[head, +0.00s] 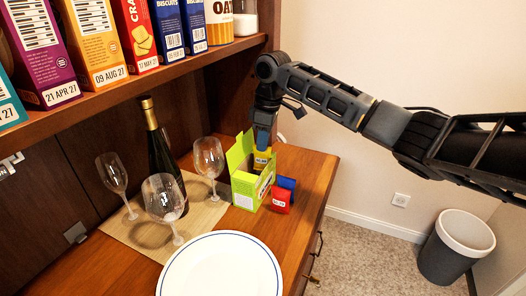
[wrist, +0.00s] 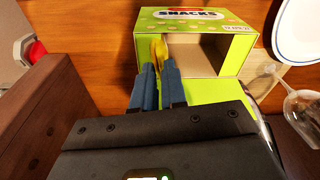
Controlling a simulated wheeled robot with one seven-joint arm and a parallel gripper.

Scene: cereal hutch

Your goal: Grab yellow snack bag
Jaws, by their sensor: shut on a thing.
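The yellow snack bag (wrist: 160,50) shows in the wrist view between my fingertips, at the open side of the green snack box (wrist: 196,22). My gripper (wrist: 158,68) is shut on the bag, and its blue fingers hide part of it. In the head view my gripper (head: 263,140) points down into the open top of the green box (head: 246,190), which stands on the wooden counter. The lower part of the bag is hidden by the box.
Red (head: 281,199) and blue (head: 287,184) packs stand right of the box. Wine glasses (head: 208,160) and a dark bottle (head: 162,150) stand close on its left. A white plate (head: 222,268) lies in front. A shelf (head: 150,78) with cereal boxes overhangs the counter.

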